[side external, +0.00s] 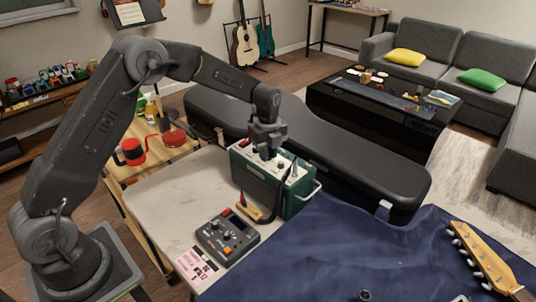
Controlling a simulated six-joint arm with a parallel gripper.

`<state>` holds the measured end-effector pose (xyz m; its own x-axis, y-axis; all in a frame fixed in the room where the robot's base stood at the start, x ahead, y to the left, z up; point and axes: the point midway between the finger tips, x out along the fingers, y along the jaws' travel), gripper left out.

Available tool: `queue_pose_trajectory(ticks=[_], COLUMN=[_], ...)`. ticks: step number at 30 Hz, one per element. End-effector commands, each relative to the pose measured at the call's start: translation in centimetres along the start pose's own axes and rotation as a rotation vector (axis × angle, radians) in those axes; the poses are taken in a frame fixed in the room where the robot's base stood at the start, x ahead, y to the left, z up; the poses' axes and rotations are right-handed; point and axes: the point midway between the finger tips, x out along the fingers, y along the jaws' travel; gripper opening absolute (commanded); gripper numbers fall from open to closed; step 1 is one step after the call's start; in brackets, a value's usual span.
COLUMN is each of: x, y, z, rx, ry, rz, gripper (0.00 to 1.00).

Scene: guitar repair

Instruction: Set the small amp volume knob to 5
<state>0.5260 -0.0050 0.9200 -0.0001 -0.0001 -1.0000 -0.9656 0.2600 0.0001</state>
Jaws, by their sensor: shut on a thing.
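The small amp (262,187) is a green box with a pale top panel and a metal handle on its right side. It stands upright at the right end of the pale worktop. My gripper (267,152) points down over the amp's top panel and is shut on a small knob there. The fingers hide that knob, so its pointer and setting cannot be read. Another light knob or switch (281,164) shows just right of the fingers. The panel's numbers are too small to read.
A grey pedal box (228,236) with knobs lies in front of the amp, with a yellow-handled tool (250,208) between them. A black guitar case (350,155) lies behind. A blue cloth (350,250) covers the right side. The worktop's left part (165,200) is clear.

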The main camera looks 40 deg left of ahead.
Motion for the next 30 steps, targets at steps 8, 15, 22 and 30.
queue_pose_trajectory(ticks=[8,15,22,30], x=[0.0,-0.7,-2.5,-4.5], y=[0.0,-0.1,-0.1,0.0], z=[0.0,0.0,0.0,0.0], rx=[-0.003,-0.004,-0.004,-0.004], ry=[0.000,-0.001,-0.001,0.000], rz=[0.000,-0.002,-0.003,-0.001], gripper=[0.29,0.29,0.29,0.29])
